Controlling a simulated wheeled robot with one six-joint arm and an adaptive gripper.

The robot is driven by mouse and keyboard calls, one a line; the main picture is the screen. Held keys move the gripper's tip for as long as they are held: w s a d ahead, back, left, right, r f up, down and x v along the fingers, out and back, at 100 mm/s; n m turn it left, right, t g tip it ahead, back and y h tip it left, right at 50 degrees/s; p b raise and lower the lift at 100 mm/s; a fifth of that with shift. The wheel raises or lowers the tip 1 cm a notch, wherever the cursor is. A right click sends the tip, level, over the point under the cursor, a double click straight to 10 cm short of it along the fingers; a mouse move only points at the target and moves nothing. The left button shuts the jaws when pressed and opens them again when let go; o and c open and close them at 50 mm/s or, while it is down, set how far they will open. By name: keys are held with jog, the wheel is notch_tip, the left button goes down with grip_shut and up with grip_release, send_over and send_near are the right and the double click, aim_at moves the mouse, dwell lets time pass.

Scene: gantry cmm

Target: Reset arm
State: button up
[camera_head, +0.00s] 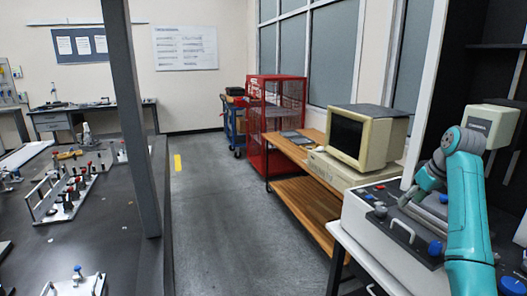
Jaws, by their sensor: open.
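My teal arm (467,215) stands at the right edge of the view, rising from the bottom and folding over at the top. My gripper (412,194) hangs from its far end, small and grey-green, over the control console. Its jaws are open and I see nothing held between them. Part of the gripper is hidden by my own arm links, and I cannot tell its exact gap to the console.
The console (352,212) has knobs and a handle. Left of it, a wooden bench (310,199) holds a beige monitor (366,139). A red cage (268,112) stands behind. A dark table (105,228) with fixtures and a grey post (131,120) fills the left. The grey floor aisle is clear.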

jog(key=s+a+f+m+t, duration=0.1)
jog(key=s+a+f, duration=0.15)
jog(key=f, duration=0.75)
jog(key=s+a+f+t, duration=0.1)
jog(key=a+f, duration=0.2)
jog(key=f, duration=0.6)
jog(key=s+a+f+m, duration=0.1)
jog(key=s+a+f, duration=0.15)
jog(key=f, duration=0.75)
jog(key=s+a+f+m+t+h, duration=0.1)
jog(key=s+a+f, duration=0.3)
jog(key=s+f, duration=0.4)
jog(key=s+a+f+t+h, duration=0.1)
jog(key=s+a+f+t, duration=0.1)
jog(key=s+a+f, duration=0.45)
jog(key=s+a+r+t, duration=0.1)
jog(key=s+a, duration=0.1)
jog(key=s, duration=1.1)
jog(key=s+a+t, duration=0.1)
jog(key=s+a, duration=0.2)
jog(key=s, duration=1.1)
jog(key=s+a+r+t, duration=0.2)
jog(key=s+r+t, duration=0.1)
jog(key=s+r, duration=1.4)
jog(key=shift+r+m+y, duration=0.3)
jog(key=shift+r, duration=0.25)
